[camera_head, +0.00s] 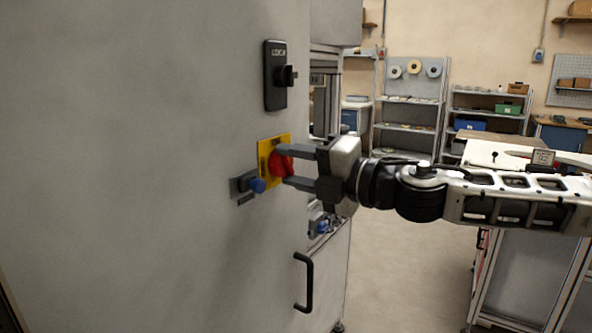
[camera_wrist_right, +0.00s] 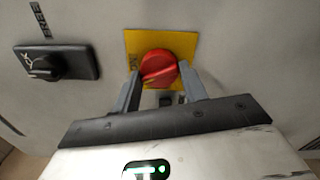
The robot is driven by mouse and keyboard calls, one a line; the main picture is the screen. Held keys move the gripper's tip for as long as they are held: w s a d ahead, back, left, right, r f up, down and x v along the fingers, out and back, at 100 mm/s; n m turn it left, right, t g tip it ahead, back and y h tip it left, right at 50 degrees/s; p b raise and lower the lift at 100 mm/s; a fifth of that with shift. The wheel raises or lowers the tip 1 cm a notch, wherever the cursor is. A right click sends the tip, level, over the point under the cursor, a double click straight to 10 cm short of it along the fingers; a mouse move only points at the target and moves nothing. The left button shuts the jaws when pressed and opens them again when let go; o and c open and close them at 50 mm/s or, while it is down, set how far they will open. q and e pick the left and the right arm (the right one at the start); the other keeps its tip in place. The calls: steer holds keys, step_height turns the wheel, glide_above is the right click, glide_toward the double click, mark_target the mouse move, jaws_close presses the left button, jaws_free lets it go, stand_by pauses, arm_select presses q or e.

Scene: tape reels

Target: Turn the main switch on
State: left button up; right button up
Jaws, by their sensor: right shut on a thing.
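The main switch is a red rotary knob (camera_head: 280,164) on a yellow plate (camera_head: 264,153), mounted on the grey cabinet wall. In the right wrist view the red knob (camera_wrist_right: 159,67) sits at the middle of its yellow plate (camera_wrist_right: 186,43). My right gripper (camera_head: 287,167) comes in from the right, facing the panel, and is shut on the red knob. Its fingers (camera_wrist_right: 163,86) lie on either side of the knob in the right wrist view. The fingers partly hide the knob in the head view. My left gripper is not in view.
A black handle (camera_head: 304,283) is lower on the cabinet. Shelves (camera_head: 410,126) stand at the back. Floor between cabinet and right-hand bench is clear.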

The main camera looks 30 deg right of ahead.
steer(key=m, duration=0.3)
steer(key=shift+r+b, duration=0.1)
steer(key=shift+b, duration=0.2)
steer(key=shift+m, duration=1.3)
steer(key=o, duration=1)
